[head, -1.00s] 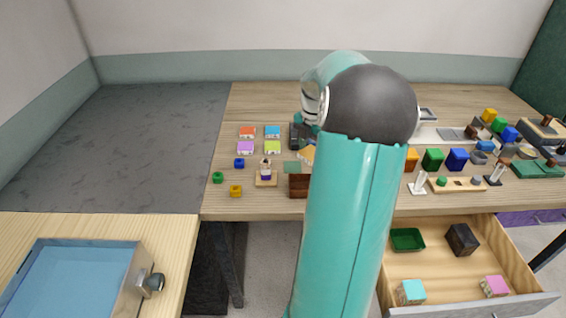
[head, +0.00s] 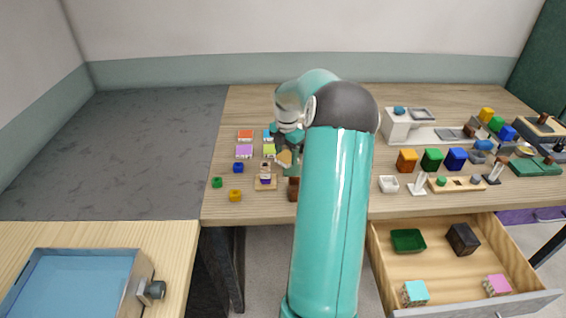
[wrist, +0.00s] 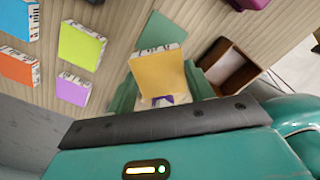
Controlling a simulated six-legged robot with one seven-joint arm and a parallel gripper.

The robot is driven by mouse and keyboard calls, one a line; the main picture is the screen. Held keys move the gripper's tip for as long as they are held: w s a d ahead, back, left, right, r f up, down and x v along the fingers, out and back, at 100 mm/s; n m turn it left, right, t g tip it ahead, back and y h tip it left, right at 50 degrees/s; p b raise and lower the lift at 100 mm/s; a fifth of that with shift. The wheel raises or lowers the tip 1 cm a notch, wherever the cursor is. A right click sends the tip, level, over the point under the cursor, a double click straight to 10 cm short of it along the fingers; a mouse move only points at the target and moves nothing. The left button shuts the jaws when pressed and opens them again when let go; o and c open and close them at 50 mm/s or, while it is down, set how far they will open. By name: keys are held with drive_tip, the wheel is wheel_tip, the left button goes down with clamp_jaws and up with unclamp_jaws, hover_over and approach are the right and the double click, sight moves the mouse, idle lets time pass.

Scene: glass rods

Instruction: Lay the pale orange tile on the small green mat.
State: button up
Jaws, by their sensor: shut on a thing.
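The pale orange tile (wrist: 160,72) is held between the green fingers of my gripper (wrist: 161,88) in the wrist view. My gripper is shut on it. In the head view the tile (head: 284,158) shows small below my wrist, above the table. The small green mat (wrist: 163,30) lies on the table just past the tile's far edge in the wrist view, partly hidden by the tile. In the head view the mat (head: 291,170) is partly covered by my arm. The exact height of the tile over the table cannot be told.
An open brown wooden box (wrist: 231,66) stands beside the mat. Purple (wrist: 73,89), yellow-green (wrist: 82,45), orange-red (wrist: 18,67) and blue (wrist: 18,18) blocks stand to the left. A small wooden stand (head: 265,184) with a figure is near the mat. An open drawer (head: 445,275) juts out at front right.

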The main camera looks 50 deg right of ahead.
sight(283, 171)
drive_tip(key=shift+w+f, duration=0.25)
drive_tip(key=shift+f, duration=0.5)
drive_tip(key=shift+w+f, duration=0.25)
drive_tip(key=shift+f, duration=0.5)
drive_tip(key=shift+w+f, duration=0.25)
drive_tip(key=shift+f, duration=0.5)
drive_tip(key=shift+f, duration=0.25)
drive_tip(key=o, duration=1.2)
drive_tip(key=shift+c, duration=0.2)
drive_tip(key=shift+r, duration=0.1)
